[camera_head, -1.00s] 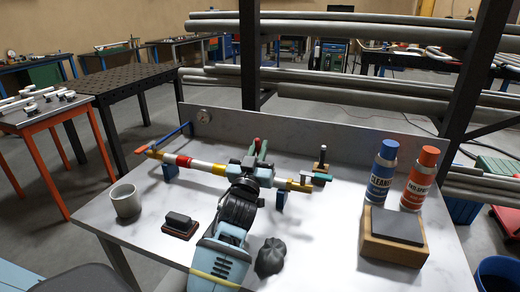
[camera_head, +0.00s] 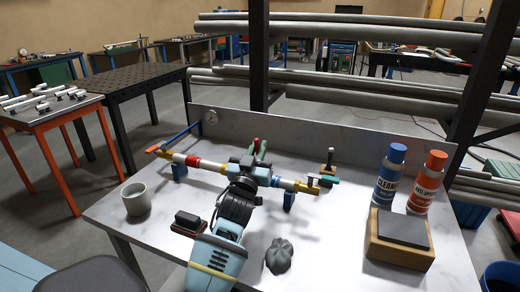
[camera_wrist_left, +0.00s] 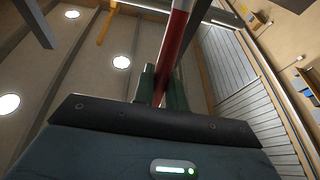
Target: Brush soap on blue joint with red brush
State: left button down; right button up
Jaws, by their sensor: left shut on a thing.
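My left gripper (camera_head: 257,150), with green fingers, is over the middle of a pipe of coloured bands (camera_head: 208,165). It is shut on a red brush (camera_head: 256,142), whose red end sticks up between the fingers. In the left wrist view the brush's red handle (camera_wrist_left: 174,50) rises from between the green fingers (camera_wrist_left: 160,88). The bristles are hidden. My right gripper is not in view.
A grey cup (camera_head: 136,198) and a dark block (camera_head: 188,222) stand at the left. A dark lump (camera_head: 279,256) lies near the front. A blue cleaner bottle (camera_head: 390,175), an orange bottle (camera_head: 427,182) and a wooden box (camera_head: 400,250) stand at the right.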

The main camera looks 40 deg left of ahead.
pick_arm(q)
jog(key=shift+d+f, duration=0.1)
jog(key=shift+d, duration=0.1)
jog(key=shift+w+d, duration=0.2)
jog(key=shift+d, duration=0.35)
jog(key=shift+w+d, duration=0.15)
jog(key=shift+d, duration=0.55)
jog(key=shift+d, duration=0.15)
jog(key=shift+w+d, duration=0.15)
jog(key=shift+d, duration=0.3)
jog(key=shift+a, duration=0.2)
jog(key=shift+a, duration=0.45)
